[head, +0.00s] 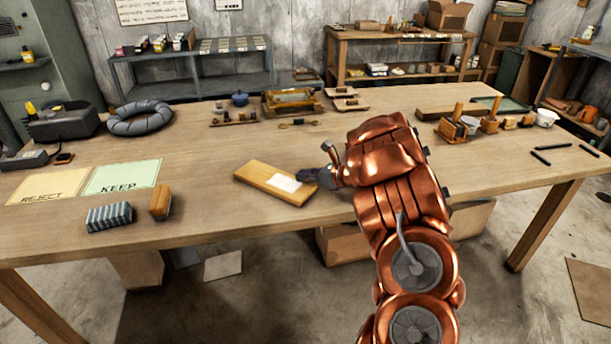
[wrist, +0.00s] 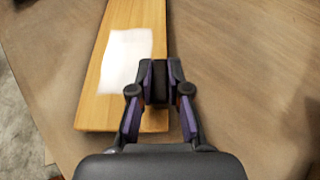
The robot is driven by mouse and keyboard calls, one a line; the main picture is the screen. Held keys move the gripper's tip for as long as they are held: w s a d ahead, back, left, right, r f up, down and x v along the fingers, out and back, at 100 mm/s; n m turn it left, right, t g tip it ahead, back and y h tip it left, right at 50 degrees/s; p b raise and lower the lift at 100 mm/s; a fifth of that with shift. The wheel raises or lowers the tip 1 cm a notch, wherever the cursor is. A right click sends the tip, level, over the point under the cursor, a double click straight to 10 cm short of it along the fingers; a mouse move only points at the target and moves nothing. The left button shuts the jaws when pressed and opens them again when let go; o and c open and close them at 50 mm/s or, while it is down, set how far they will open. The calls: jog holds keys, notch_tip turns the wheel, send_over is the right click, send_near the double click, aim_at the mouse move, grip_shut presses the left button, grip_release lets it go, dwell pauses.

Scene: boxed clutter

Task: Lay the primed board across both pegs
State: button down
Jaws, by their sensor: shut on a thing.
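In the wrist view, my gripper's fingers (wrist: 160,80) are close together at the edge of the board (wrist: 98,100), beside the white patch. Two upright wooden pegs, a left peg (head: 458,111) and a right peg (head: 494,107), stand at the right back of the table, apart from the board.
A wooden block (head: 160,203) and a striped block (head: 109,217) lie at the front left near the KEEP card (head: 125,176). A grey ring (head: 140,118) is at the back left. A white cup (head: 546,117) and dark rods (head: 541,157) are right of the pegs.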

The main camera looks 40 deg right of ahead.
jog(key=shift+f, duration=0.1)
jog(key=c, duration=1.1)
grip_release()
jog(key=shift+c, duration=0.2)
